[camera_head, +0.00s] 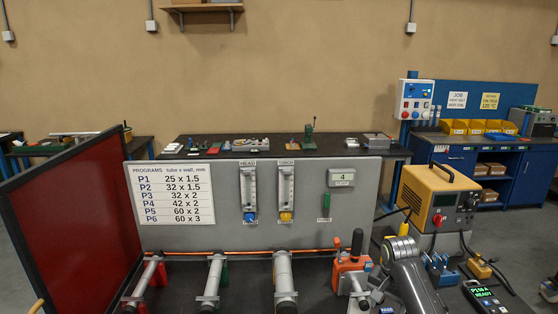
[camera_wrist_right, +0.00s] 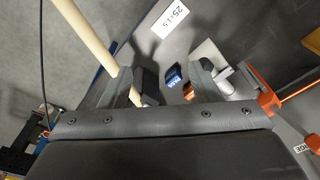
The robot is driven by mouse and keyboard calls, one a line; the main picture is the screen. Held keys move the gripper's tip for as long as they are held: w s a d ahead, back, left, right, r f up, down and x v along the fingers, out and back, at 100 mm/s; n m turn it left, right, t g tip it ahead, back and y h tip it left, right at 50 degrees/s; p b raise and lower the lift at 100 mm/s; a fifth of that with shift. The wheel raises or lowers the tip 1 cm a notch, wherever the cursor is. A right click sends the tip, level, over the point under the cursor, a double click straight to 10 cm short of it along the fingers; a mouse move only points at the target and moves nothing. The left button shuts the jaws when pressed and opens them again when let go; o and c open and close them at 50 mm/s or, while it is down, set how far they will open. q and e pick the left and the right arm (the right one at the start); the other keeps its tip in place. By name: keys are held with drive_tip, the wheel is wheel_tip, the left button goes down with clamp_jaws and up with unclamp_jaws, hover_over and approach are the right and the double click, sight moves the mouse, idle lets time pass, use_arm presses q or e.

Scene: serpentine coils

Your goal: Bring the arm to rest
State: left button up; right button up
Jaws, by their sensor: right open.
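My right gripper (camera_wrist_right: 172,85) shows in the right wrist view with its two dark grey fingers spread apart. I see nothing held between them. A small blue block with a light label (camera_wrist_right: 173,76) shows in the gap, seemingly beyond the fingertips. A pale rod (camera_wrist_right: 85,32) runs close by the left finger; I cannot tell whether they touch. In the head view a grey jointed arm part stands at the lower right, but I make out no gripper fingers on it. My left gripper is not in view.
Tubes lie in supports on the bench, including a thick grey one (camera_head: 284,275). An orange clamp (camera_head: 351,272) stands beside them. A red screen (camera_head: 75,230) closes the left side. A grey panel (camera_head: 220,215) stands behind, and a yellow power unit (camera_head: 436,202) is at right.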

drive_tip(key=s+d+f+n, duration=0.1)
drive_tip(key=s+f+n, duration=0.1)
drive_tip(key=s+f, duration=0.35)
drive_tip(key=s+f+n+t, duration=0.1)
drive_tip(key=s+f, duration=0.1)
drive_tip(key=s, duration=0.7)
drive_tip(key=s+d+f+n, duration=0.1)
drive_tip(key=s+f+n, duration=0.1)
drive_tip(key=s+f, duration=0.35)
drive_tip(key=s+r+n+t+h, duration=0.1)
drive_tip(key=s+r, duration=0.2)
drive_tip(key=s, duration=0.7)
drive_tip(key=s+r+n+t, duration=0.15)
drive_tip(key=s+r, duration=0.25)
drive_tip(key=s, duration=0.7)
wheel_tip(320, 180, down, 33)
drive_tip(key=d+g+b, duration=0.2)
drive_tip(key=b, duration=0.6)
drive_tip(key=s+f+b, duration=0.3)
drive_tip(key=s+f, duration=0.4)
drive_tip(key=f, duration=0.4)
drive_tip(key=s+a+f+g+b, duration=0.1)
drive_tip(key=s+f+b, duration=0.2)
drive_tip(key=s+f, duration=0.5)
wheel_tip(320, 180, down, 3)
drive_tip(key=shift+a+f+y, duration=0.15)
drive_tip(key=shift+a+y, duration=0.05)
drive_tip(key=shift+y, duration=0.2)
